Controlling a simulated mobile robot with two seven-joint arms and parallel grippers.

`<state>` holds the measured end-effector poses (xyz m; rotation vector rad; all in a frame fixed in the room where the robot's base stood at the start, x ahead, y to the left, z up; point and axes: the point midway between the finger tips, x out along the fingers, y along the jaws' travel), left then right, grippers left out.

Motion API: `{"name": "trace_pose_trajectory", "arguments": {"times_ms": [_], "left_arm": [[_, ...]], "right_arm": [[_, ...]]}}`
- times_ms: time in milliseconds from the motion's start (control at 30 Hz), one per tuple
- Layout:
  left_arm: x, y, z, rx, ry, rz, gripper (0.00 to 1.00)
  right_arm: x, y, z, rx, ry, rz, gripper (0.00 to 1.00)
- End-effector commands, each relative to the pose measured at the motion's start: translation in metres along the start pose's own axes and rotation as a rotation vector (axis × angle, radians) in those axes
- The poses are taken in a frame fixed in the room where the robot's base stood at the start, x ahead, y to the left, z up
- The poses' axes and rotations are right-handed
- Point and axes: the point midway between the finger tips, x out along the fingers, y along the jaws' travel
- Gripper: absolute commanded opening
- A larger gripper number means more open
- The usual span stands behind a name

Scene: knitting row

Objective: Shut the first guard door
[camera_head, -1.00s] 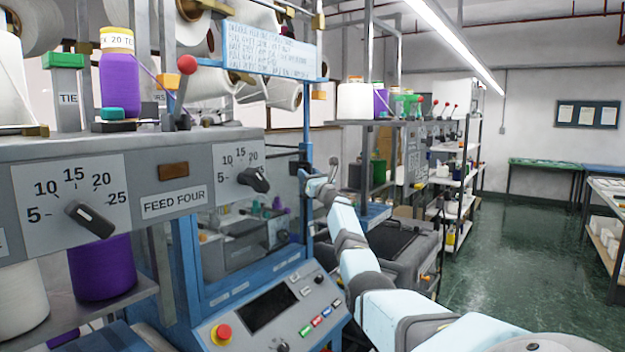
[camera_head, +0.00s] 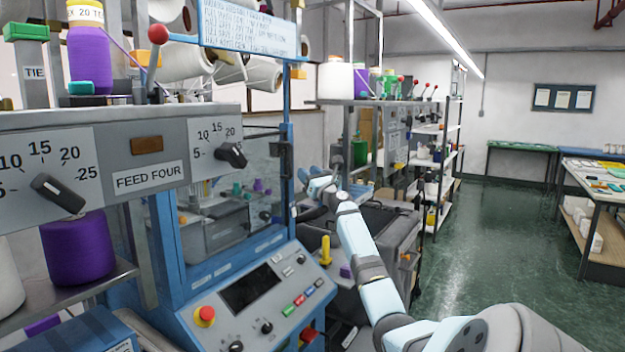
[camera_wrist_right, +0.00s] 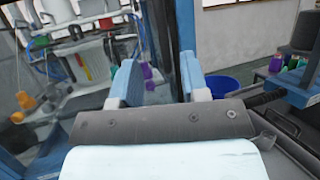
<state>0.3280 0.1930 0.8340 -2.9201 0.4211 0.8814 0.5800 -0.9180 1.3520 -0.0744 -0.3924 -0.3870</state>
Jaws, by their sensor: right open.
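The guard door is a clear panel (camera_head: 225,200) in a blue frame on the knitting machine. Its upright blue edge post (camera_head: 287,130) carries a dark fitting (camera_head: 286,160). I cannot tell exactly how far the door stands open. My right gripper (camera_head: 318,178) is just right of this post in the head view. In the right wrist view the gripper (camera_wrist_right: 161,85) has its two blue fingers spread. The blue door frame (camera_wrist_right: 158,35) shows behind and between them, and I see no contact. My left gripper is not in view.
The control panel (camera_head: 250,288) with buttons and a red knob juts out below the door. A dark grey cabinet (camera_head: 400,240) stands beyond my right arm. A blue bucket (camera_wrist_right: 222,86) shows in the wrist view. The green floor (camera_head: 500,240) at right is clear.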

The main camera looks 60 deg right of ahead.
Motion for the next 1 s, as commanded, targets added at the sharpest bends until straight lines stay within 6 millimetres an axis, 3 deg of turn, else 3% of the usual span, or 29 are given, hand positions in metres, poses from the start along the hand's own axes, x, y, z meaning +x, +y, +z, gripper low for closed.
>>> {"name": "trace_pose_trajectory", "arguments": {"times_ms": [300,1000], "left_arm": [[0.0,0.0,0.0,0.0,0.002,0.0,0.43],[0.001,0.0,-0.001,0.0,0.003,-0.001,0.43]], "right_arm": [[-0.021,0.001,0.0,0.001,0.0,0.001,0.41],[-0.021,0.0,0.0,0.001,0.0,0.0,0.41]]}}
